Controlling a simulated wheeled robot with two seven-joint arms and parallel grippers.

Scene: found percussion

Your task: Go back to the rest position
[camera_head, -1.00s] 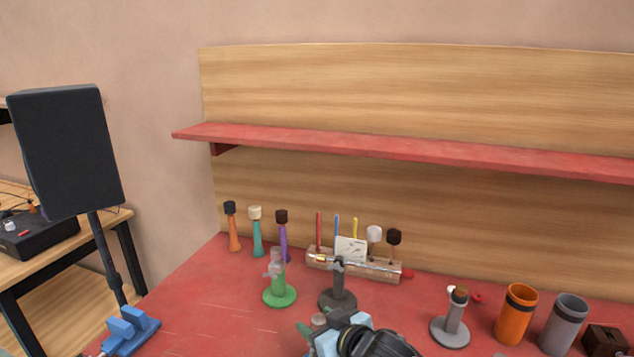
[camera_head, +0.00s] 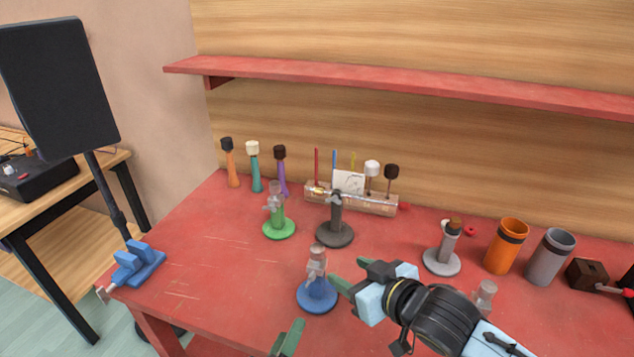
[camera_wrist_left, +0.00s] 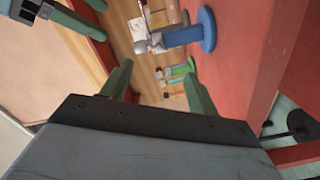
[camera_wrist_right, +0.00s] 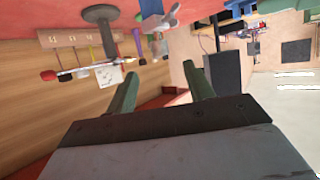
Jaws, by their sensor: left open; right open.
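My right gripper (camera_head: 352,277) has green fingers spread apart and empty. It hangs above the red table (camera_head: 200,290), to the right of the blue-based stand (camera_head: 317,290). My left gripper (camera_head: 288,340) shows only in part at the bottom edge of the head view. In the left wrist view the fingers of my left gripper (camera_wrist_left: 158,88) are apart with nothing between them. In the right wrist view the fingers of my right gripper (camera_wrist_right: 162,88) are also apart and empty. The right gripper also shows at the top left of the left wrist view.
A green stand (camera_head: 279,228), a dark stand (camera_head: 335,235) and a grey stand (camera_head: 442,262) stand on the table. A wooden rack (camera_head: 350,201) holds mallets behind them. An orange cup (camera_head: 505,248) and a grey cup (camera_head: 550,258) stand right. A red shelf (camera_head: 400,88) juts out above.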

